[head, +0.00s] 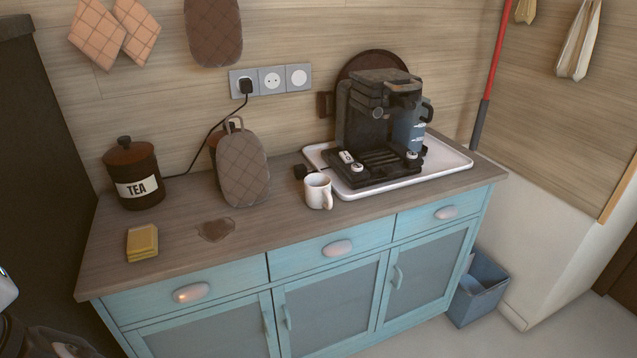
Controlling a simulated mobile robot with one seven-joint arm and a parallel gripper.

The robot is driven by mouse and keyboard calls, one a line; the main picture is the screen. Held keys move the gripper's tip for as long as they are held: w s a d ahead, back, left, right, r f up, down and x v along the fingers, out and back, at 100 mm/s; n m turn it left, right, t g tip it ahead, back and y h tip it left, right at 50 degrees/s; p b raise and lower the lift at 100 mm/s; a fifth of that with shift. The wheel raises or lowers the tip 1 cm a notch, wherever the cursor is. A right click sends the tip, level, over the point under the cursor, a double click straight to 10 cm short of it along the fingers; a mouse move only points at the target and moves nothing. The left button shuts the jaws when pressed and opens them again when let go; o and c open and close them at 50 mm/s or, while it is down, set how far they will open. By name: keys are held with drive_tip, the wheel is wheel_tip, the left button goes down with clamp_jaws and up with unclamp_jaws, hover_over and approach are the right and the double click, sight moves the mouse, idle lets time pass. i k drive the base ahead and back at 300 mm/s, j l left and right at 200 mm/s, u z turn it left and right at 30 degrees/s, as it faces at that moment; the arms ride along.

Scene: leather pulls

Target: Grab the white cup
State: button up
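The white cup (318,191) stands upright on the wooden countertop (290,222), near the middle of the counter. Its handle faces right and toward the front. It stands just left of the white tray (447,160) under the coffee machine (376,130), close to the tray's edge. Nothing is holding the cup. Dark and pale parts at the lower left edge look like my arm, cut off by the frame. No gripper fingers can be made out.
A quilted pad (244,170) stands left of the cup. A tea jar (135,175), yellow sponges (142,242) and a brown spill (215,230) are further left. The counter in front of the cup is clear. A blue bin (478,290) stands on the floor at right.

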sight(321, 195)
drive_tip(key=i+l+u, duration=0.1)
drive_tip(key=u, duration=0.3)
drive_tip(key=i+l+u, duration=0.1)
drive_tip(key=u, duration=0.3)
drive_tip(key=l+u, duration=0.4)
drive_tip(key=i+j, duration=0.05)
drive_tip(key=j, duration=0.05)
